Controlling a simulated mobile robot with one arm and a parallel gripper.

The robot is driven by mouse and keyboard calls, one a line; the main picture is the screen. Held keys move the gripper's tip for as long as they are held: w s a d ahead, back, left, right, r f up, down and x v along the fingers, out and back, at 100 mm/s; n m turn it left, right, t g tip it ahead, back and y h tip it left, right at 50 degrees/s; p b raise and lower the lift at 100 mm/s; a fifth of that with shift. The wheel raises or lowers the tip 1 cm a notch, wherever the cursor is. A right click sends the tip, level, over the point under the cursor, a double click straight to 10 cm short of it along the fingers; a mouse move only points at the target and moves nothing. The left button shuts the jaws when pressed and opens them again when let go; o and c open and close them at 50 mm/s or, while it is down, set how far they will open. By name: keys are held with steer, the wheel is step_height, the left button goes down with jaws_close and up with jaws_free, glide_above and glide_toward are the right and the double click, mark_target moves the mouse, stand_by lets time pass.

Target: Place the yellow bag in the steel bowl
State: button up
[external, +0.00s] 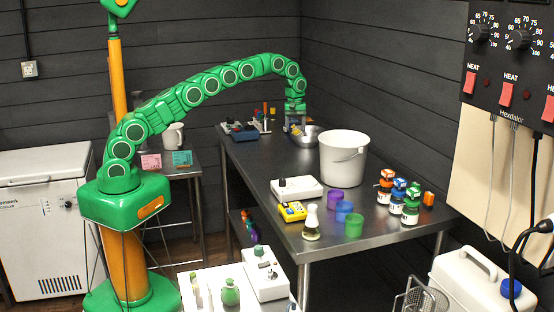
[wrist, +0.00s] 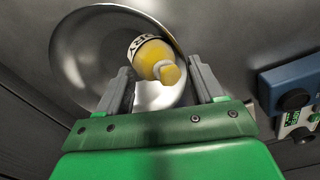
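The steel bowl (external: 309,136) stands on the far part of the steel table, below my gripper (external: 296,120). In the wrist view, the shiny round bowl (wrist: 78,62) fills the upper left. The yellow bag (wrist: 150,55), with a white band with dark lettering, appears inside the bowl's outline, between and beyond my fingertips (wrist: 160,72). The fingers are spread, with a visible gap on each side of the bag. Whether the bag rests on the bowl's bottom is hard to tell. Only a small yellow patch shows under my gripper in the external view.
A white bucket (external: 343,158) stands close to the right of the bowl. A blue device (external: 241,132) sits to the left, also in the wrist view (wrist: 290,84). Bottles (external: 411,204), colored cups (external: 353,224) and a white scale (external: 298,188) occupy the near table.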

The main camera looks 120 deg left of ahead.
steer(key=shift+o, duration=0.8)
steer(key=shift+r, duration=0.1)
step_height(320, 180, up, 6)
steer(key=shift+f, duration=0.1)
steer(key=shift+r, duration=0.75)
